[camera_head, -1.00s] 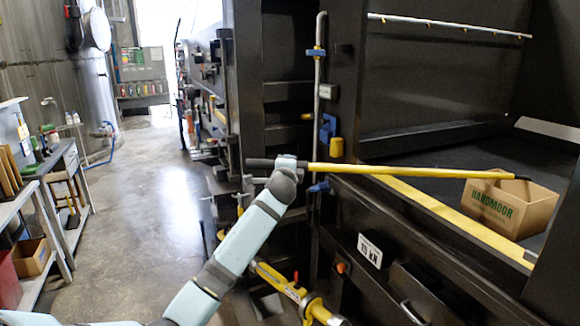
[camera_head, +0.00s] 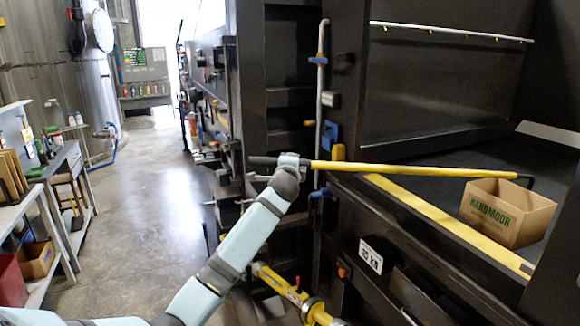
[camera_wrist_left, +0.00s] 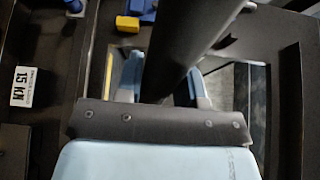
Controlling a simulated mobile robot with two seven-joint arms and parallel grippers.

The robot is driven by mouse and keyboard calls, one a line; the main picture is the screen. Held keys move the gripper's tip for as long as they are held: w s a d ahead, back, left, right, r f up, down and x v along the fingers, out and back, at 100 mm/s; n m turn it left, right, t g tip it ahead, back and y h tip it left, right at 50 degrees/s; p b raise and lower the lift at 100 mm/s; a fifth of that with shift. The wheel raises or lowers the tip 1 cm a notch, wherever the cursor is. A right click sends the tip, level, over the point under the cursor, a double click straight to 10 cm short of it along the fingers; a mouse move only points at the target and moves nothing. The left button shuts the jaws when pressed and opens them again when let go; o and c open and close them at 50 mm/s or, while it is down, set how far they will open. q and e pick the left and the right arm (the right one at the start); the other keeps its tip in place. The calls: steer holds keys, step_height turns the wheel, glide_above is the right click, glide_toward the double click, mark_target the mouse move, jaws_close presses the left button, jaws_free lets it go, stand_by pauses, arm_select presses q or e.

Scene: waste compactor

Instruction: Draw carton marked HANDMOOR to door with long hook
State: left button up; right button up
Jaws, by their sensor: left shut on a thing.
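The open cardboard carton marked HANDMOOR (camera_head: 500,213) sits on the dark compactor floor behind the yellow-striped sill. The long hook (camera_head: 420,171) has a yellow pole, a black grip and a bent black end. My left gripper (camera_head: 290,162) is shut on its black grip end, and the pole reaches right across the opening. The hook's bent end (camera_head: 531,181) lies at the carton's far right upper edge; I cannot tell whether it touches. In the left wrist view the hook's dark grip (camera_wrist_left: 195,45) passes between the fingers. My right gripper is not in view.
The yellow-striped sill (camera_head: 445,222) runs along the front of the opening. A white 15 kN label (camera_head: 370,255) is on the machine front below. A workbench (camera_head: 45,185) stands at the left, with clear floor (camera_head: 150,220) between.

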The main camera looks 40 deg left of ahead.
arm_select(q)
step_height(320, 180, up, 2)
steer(key=shift+w+r+p, duration=0.1)
steer(key=shift+r+p, duration=0.15)
steer(key=shift+p, duration=0.45)
step_height(320, 180, up, 2)
steer(key=shift+w+d+p, duration=0.15)
steer(key=shift+p, duration=0.5)
steer(key=shift+r, duration=0.2)
steer(key=shift+w+r, duration=0.15)
steer(key=shift+r, duration=0.8)
steer(key=shift+w+d+r, duration=0.15)
steer(key=shift+r, duration=1.2)
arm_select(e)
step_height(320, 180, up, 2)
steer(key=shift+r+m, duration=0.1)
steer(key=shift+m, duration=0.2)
